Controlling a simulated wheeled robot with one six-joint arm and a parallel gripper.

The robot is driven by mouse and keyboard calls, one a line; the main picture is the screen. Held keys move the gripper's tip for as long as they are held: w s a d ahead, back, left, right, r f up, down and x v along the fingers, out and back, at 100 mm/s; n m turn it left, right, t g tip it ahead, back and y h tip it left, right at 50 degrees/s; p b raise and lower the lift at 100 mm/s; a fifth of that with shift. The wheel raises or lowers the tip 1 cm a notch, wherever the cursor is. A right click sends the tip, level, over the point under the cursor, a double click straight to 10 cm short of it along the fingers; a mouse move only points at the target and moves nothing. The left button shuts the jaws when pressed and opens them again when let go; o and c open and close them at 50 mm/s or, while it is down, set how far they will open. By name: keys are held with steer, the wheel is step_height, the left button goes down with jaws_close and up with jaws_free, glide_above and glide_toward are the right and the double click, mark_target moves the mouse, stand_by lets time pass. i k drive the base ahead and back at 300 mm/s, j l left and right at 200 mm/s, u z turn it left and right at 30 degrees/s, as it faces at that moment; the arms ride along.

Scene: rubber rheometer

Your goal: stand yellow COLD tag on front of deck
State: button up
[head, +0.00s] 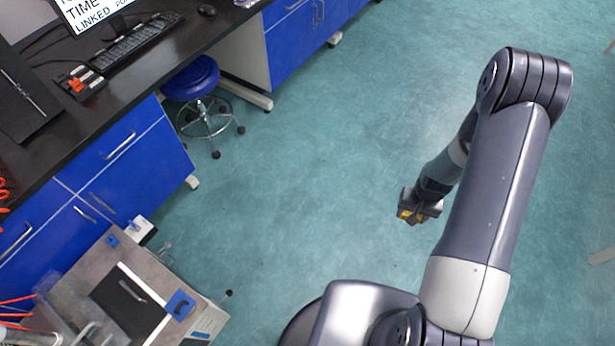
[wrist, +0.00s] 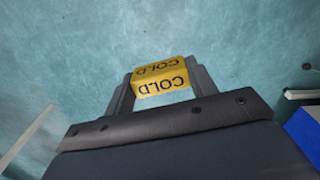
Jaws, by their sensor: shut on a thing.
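The yellow COLD tag (wrist: 160,85) is between the two fingers of my gripper (wrist: 162,88) in the wrist view, with its black lettering upside down. My gripper is shut on it. In the head view my gripper (head: 415,215) hangs over open floor right of the machine, and a bit of the yellow tag (head: 405,214) shows at its end. The machine at the lower left, with a grey-brown top deck (head: 85,262), stands well apart from my gripper. I cannot tell which edge of the deck is its front.
The deck carries blue blocks (head: 180,305) and a dark panel with a handle. A black-topped bench with blue drawers (head: 130,150) runs along the left, with a blue stool (head: 193,80) beside it. The floor between the machine and my arm is clear.

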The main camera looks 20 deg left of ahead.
mark_target(141, 269)
steer(key=i+u, duration=0.8)
steer(key=i+l+u, duration=0.4)
steer(key=i+j+u, duration=0.1)
steer(key=u, duration=0.3)
steer(key=i+u, duration=0.5)
steer(key=u, duration=0.3)
steer(key=i+l+u, duration=0.1)
steer(key=u, duration=0.3)
steer(key=i+j+u, duration=0.1)
steer(key=i+u, duration=0.15)
steer(key=u, duration=0.15)
steer(key=i+u, duration=0.25)
steer(key=u, duration=0.15)
steer(key=i+l+u, duration=0.1)
steer(key=i+u, duration=0.15)
steer(key=u, duration=0.15)
steer(key=i+l+u, duration=0.15)
steer(key=u, duration=0.2)
steer(key=i+l, duration=0.05)
steer(key=i, duration=0.05)
